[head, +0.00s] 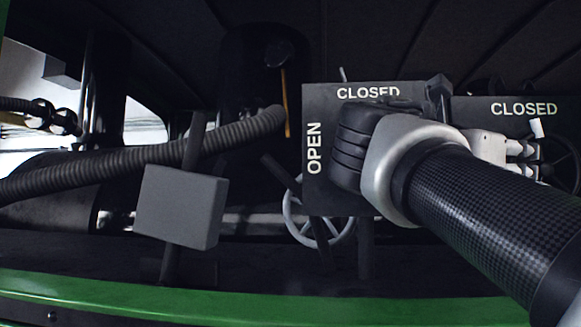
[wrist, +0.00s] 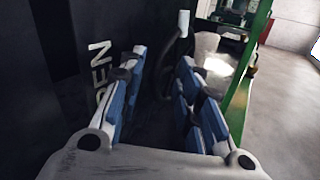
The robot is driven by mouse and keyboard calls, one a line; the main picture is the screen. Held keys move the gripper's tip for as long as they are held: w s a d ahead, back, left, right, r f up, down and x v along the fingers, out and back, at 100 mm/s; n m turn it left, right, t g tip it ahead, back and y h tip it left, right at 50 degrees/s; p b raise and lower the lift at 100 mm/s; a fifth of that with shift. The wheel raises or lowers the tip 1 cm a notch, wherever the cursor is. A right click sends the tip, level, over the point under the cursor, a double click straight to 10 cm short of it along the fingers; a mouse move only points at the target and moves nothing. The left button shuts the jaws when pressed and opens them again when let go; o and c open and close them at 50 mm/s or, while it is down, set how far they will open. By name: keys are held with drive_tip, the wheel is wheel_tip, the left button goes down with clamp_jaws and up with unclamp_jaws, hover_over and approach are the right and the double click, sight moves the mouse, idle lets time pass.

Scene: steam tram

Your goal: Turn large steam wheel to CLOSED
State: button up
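A dark spoked wheel (head: 574,160) with a white handle (head: 537,128) shows at the right edge of the head view, under a CLOSED label (head: 523,108). It is cut off by the frame and partly hidden by my gripper. My gripper (head: 530,157) is beside its left side. In the wrist view my gripper (wrist: 165,85) is open, its blue-padded fingers apart with nothing visibly held. The white handle (wrist: 183,22) and a dark curved part, seemingly the rim, show beyond the fingers. Whether a finger touches the wheel, I cannot tell.
A dark panel (head: 318,185) marked OPEN and CLOSED is partly hidden by my arm. A grey spoked wheel (head: 343,238) sits below it. A ribbed hose (head: 120,165) and grey block (head: 180,207) are left. The wrist view shows open floor (wrist: 295,105) at right.

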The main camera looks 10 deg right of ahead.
drive_tip(key=shift+x, duration=0.8)
clamp_jaws()
